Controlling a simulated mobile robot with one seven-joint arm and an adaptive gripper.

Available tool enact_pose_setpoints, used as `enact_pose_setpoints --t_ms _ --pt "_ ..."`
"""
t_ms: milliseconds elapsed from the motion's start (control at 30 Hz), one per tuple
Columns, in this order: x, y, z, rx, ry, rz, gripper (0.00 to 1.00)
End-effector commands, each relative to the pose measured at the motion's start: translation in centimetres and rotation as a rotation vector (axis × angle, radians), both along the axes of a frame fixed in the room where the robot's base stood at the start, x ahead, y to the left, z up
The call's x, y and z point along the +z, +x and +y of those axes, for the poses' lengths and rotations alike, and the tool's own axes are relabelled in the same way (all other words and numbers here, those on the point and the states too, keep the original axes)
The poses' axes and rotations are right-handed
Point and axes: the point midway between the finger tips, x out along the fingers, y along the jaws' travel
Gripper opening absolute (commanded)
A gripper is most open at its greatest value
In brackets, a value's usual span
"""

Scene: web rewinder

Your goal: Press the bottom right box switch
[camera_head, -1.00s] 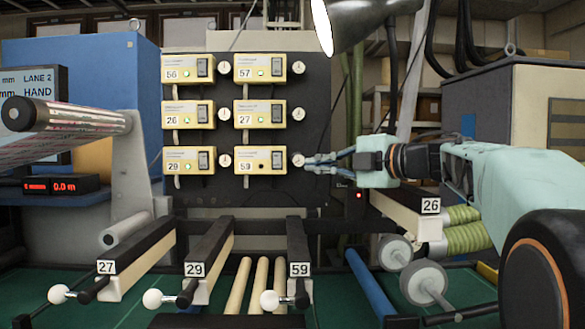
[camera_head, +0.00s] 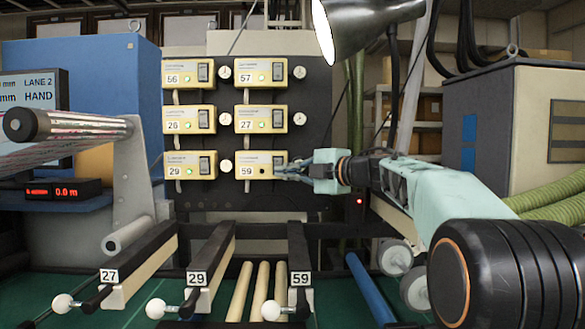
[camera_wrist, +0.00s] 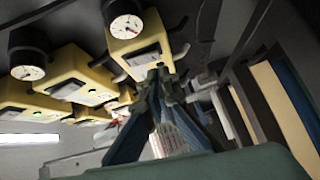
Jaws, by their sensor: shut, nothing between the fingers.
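The bottom right box (camera_head: 250,158) is cream-yellow, labelled 59, and sits on a dark upright panel. Its small round indicator looks dark, while other boxes show green lights. My gripper (camera_head: 279,171) is shut and empty, with its fingertips at the right end of this box, over the switch area.
Several similar boxes, such as box 27 (camera_head: 250,118) above and box 29 (camera_head: 188,165) to the left, share the panel (camera_head: 318,110). Round gauges (camera_head: 299,118) stand beside them. A lamp (camera_head: 350,25) hangs at upper right. Numbered arms (camera_head: 298,255) and rollers lie below.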

Motion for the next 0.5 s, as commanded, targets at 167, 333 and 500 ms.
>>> enact_pose_setpoints --t_ms 167,333,500 --pt "-0.1 1.3 0.0 0.001 0.001 0.001 0.00" --pt "-0.1 1.6 0.0 0.001 0.001 -0.001 0.00" --pt "-0.2 1.6 0.0 0.001 0.000 0.000 0.00"
